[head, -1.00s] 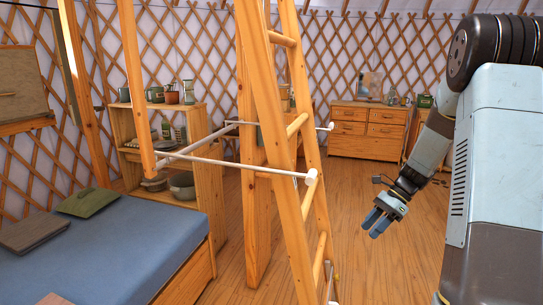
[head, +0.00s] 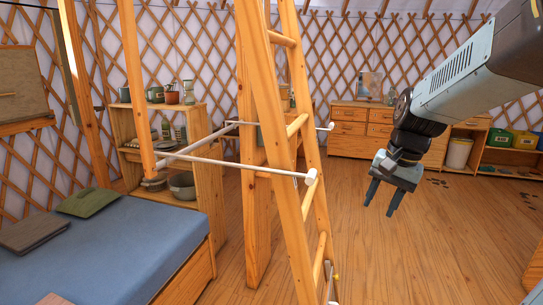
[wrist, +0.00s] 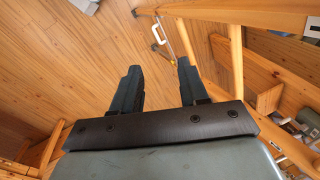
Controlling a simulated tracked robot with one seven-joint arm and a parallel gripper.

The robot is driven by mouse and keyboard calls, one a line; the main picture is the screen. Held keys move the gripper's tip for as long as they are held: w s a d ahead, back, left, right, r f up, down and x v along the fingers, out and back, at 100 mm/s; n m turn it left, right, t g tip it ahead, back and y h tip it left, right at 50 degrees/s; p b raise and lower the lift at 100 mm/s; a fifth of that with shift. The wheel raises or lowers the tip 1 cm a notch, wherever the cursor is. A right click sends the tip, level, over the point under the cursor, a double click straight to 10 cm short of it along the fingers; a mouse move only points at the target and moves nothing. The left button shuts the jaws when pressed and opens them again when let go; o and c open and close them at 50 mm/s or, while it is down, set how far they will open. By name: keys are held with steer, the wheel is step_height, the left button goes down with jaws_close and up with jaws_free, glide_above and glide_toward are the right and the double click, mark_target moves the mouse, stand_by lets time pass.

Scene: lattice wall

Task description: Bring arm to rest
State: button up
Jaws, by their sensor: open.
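My gripper (head: 380,198) is at the right in the head view, to the right of the wooden ladder. Its two dark fingers point down and stand apart, with nothing between them. My arm comes in from the upper right and bends down at the wrist. In the wrist view my gripper (wrist: 158,85) shows two parted fingers over bare wooden floor (wrist: 100,60).
A wooden ladder (head: 288,160) with a white rail (head: 225,167) stands left of my gripper. A blue bed (head: 110,255) is at the lower left, a shelf (head: 190,150) behind it. A dresser (head: 350,135) stands at the back wall. Floor below my gripper is clear.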

steer(key=s+r+n+t+h, duration=0.1)
steer(key=s+r+n+t, duration=0.1)
steer(key=s, duration=0.3)
steer(key=s+r+n+t+h, duration=0.1)
steer(key=s+r+n+t, duration=0.1)
steer(key=s+n, duration=0.2)
steer(key=shift+s+a+r+n, duration=0.35)
steer(key=shift+s+a, duration=0.1)
steer(key=shift+s, duration=0.6)
stand_by(1.0)
